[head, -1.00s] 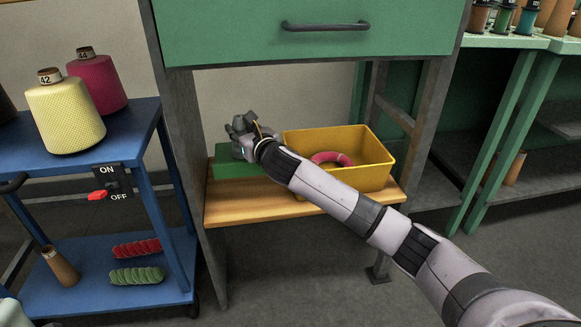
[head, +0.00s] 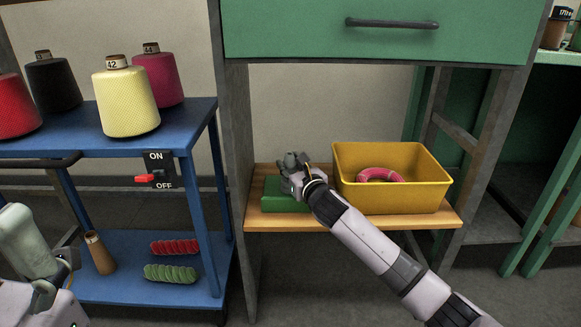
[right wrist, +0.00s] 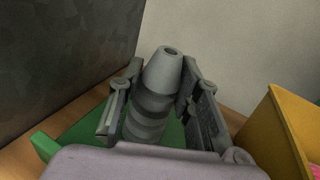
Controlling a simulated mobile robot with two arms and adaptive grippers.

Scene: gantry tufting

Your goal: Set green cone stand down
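The green cone stand (head: 272,213) is at the left end of the low wooden shelf, under the green drawer. In the right wrist view its green base (right wrist: 48,145) lies low, and a grey tapered post (right wrist: 160,90) rises from it. My right gripper (head: 292,162) is over the stand, its two fingers on either side of the post and seemingly touching it. Whether the base rests fully on the shelf is hard to tell. Part of my left arm shows at the lower left, but its fingers are unclear.
A yellow bin (head: 395,202) with a pink ring (head: 378,174) stands on the shelf (head: 345,222), just right of the stand. A grey cabinet leg (head: 238,190) is close on the left. A blue cart (head: 190,120) with yarn cones stands further left.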

